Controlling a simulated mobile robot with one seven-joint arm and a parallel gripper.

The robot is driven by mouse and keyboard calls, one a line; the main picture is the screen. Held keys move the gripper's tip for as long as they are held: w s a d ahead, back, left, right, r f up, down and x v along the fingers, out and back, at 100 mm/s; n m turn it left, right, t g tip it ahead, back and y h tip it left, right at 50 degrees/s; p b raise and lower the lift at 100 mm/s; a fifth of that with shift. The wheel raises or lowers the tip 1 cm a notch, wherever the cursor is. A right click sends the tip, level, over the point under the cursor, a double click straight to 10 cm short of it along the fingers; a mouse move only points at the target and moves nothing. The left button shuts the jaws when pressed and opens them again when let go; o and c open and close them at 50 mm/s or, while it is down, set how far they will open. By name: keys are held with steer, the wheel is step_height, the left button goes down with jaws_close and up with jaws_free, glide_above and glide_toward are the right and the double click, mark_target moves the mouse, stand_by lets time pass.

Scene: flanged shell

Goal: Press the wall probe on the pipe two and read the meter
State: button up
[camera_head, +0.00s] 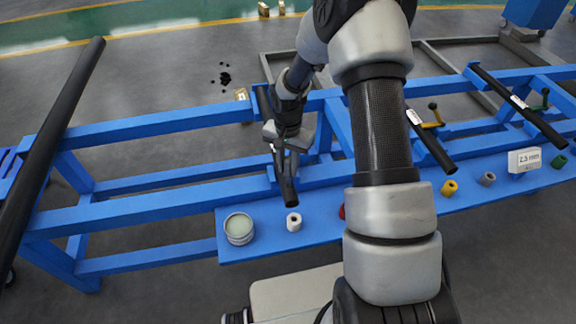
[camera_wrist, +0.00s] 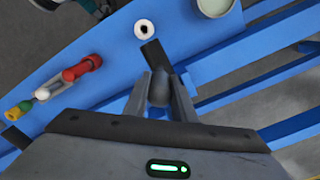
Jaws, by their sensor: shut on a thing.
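My gripper (camera_head: 284,148) is over a short-looking black pipe (camera_head: 288,190) that lies across the blue rack near the middle. In the wrist view my gripper (camera_wrist: 158,100) is shut on a small grey rounded piece (camera_wrist: 158,90), probably the wall probe. Its tip overlaps the dark pipe end (camera_wrist: 155,55); I cannot tell if they touch. Other black pipes lie at the far left (camera_head: 50,150), behind my arm (camera_head: 435,148) and at the right (camera_head: 520,105). Their labels are unreadable, so pipe two is unclear. A white box, likely the meter (camera_head: 524,160), shows about "2.5 mm".
A blue shelf (camera_head: 265,247) carries a round tin (camera_head: 239,230), a white ring (camera_head: 294,222) and several coloured pieces, among them yellow (camera_head: 449,187), grey (camera_head: 487,178) and green (camera_head: 558,161).

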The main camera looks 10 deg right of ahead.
stand_by(0.6)
steer(key=shift+r+p, duration=2.05)
steer(key=shift+r, duration=1.4)
